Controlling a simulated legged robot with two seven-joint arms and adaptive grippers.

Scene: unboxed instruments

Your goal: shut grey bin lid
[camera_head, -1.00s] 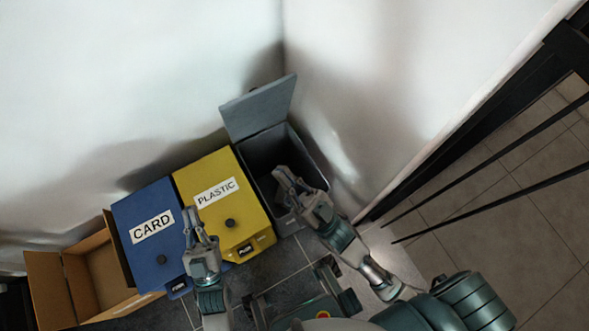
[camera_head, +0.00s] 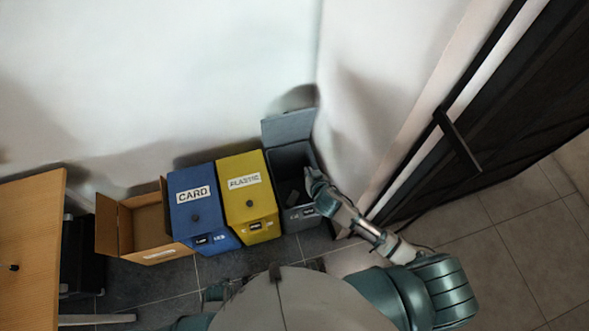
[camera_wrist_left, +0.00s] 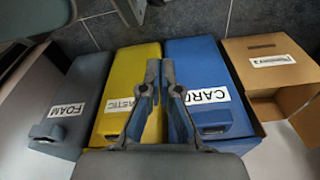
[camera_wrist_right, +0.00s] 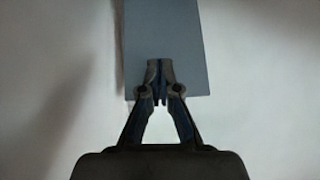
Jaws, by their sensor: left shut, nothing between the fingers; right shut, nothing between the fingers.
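The grey bin (camera_head: 290,160) stands open at the right end of the row in the head view. Its grey lid (camera_head: 287,127) is raised at the back, by the wall. My right gripper (camera_head: 309,174) is shut and empty at the bin's right side. In the right wrist view the shut gripper (camera_wrist_right: 160,78) overlaps the lower edge of a flat grey panel, apparently the lid (camera_wrist_right: 165,35); I cannot tell whether they touch. My left gripper (camera_wrist_left: 160,68) is shut and empty in its wrist view, in front of the bins. A grey face labelled FOAM (camera_wrist_left: 82,88) shows there too.
A yellow PLASTIC bin (camera_head: 242,167) and a blue CARD bin (camera_head: 192,178) stand left of the grey bin. An open cardboard box (camera_head: 112,225) and a wooden table (camera_head: 35,220) are farther left. A dark door or rack (camera_head: 500,110) is at the right.

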